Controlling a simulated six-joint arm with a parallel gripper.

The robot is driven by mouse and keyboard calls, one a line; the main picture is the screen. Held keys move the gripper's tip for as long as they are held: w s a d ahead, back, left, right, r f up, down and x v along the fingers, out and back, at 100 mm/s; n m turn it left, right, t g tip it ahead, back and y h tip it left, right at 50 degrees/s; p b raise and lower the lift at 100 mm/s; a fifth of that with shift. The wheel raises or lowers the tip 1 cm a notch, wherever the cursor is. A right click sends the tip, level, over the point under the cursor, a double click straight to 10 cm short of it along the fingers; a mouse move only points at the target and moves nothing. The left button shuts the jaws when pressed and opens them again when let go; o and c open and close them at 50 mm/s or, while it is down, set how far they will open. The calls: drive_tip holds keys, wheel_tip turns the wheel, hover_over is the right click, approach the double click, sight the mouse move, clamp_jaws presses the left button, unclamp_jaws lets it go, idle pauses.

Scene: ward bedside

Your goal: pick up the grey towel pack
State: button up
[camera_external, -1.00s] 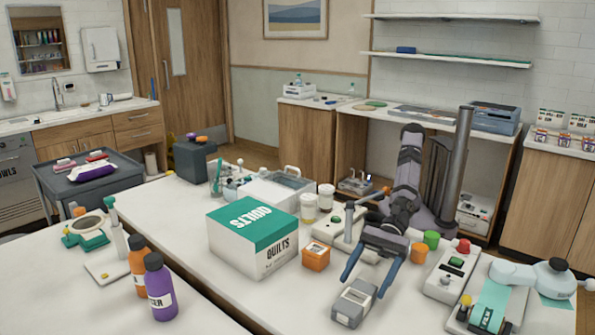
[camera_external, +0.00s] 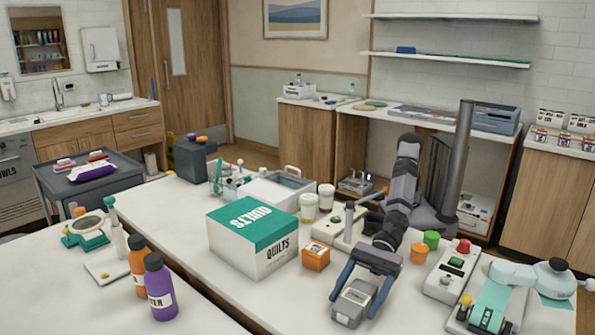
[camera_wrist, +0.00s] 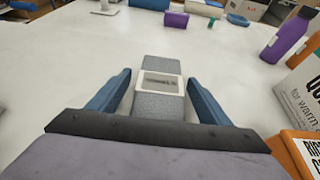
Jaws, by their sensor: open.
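The grey towel pack (camera_external: 353,303) lies on the white table near its front edge, a grey block with a pale label band. In the wrist view the towel pack (camera_wrist: 161,97) sits between the two blue fingers, its far end reaching past them. My gripper (camera_external: 357,298) is open, with one finger on each side of the pack. In the wrist view my gripper (camera_wrist: 160,88) shows a gap between each finger and the pack's sides. I cannot tell how far down the fingers reach beside it.
A quilts box (camera_external: 253,238) and an orange box (camera_external: 316,257) stand left of my gripper. Orange (camera_external: 419,253) and green cups stand to the right, with a white device (camera_external: 450,275) beyond them. Purple (camera_external: 159,288) and orange bottles stand at front left. Table around the pack is clear.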

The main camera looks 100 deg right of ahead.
sight(354, 299)
drive_tip(key=shift+w+a+f, duration=0.3)
drive_tip(key=shift+w+a, duration=0.15)
drive_tip(key=c, duration=1.2)
wheel_tip(354, 299, up, 10)
drive_tip(key=p, duration=0.5)
drive_tip(key=shift+r, duration=0.1)
